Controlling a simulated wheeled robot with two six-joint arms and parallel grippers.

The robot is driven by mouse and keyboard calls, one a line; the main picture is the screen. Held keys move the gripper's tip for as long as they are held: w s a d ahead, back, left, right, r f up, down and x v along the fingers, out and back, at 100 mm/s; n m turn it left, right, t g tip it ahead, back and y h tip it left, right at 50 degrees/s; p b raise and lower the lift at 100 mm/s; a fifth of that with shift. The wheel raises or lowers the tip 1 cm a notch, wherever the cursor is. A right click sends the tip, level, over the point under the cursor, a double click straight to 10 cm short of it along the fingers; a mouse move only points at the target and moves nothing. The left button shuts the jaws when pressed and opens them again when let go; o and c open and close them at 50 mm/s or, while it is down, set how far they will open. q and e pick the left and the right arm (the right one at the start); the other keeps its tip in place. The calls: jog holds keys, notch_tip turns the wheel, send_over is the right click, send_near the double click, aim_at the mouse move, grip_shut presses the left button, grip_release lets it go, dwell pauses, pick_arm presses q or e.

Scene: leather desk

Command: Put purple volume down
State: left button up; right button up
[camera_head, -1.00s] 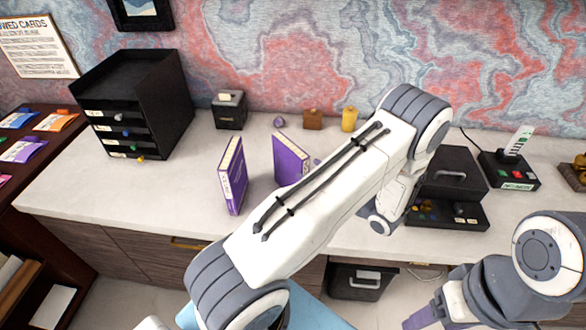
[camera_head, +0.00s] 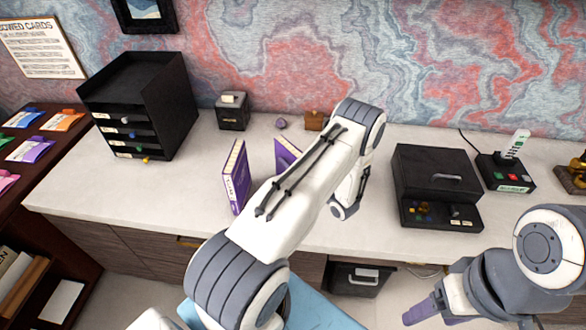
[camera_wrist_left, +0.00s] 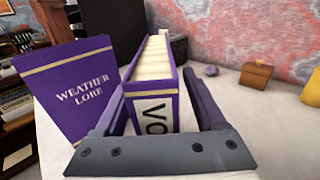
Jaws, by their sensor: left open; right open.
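A purple book, Weather Lore (camera_head: 237,178), stands upright on the desk; its lettered cover (camera_wrist_left: 85,93) shows in the left wrist view. A second purple book (camera_head: 286,152) is just right of it, mostly hidden behind my left arm in the head view. In the left wrist view this book (camera_wrist_left: 160,104) shows its spine with "VO" and its pale page tops. My left gripper (camera_wrist_left: 155,82) is open, with one finger on each side of that book; contact cannot be told. My right gripper (camera_head: 424,310) is open and empty, low at the right, off the desk.
A black drawer unit (camera_head: 140,100) stands at the left. A black case (camera_head: 438,175) is at the right.

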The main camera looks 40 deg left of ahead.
pick_arm(q)
jog(key=shift+w+a, duration=0.15)
jog(key=shift+a, duration=0.3)
jog(key=shift+c, duration=0.3)
grip_shut()
dwell(0.9)
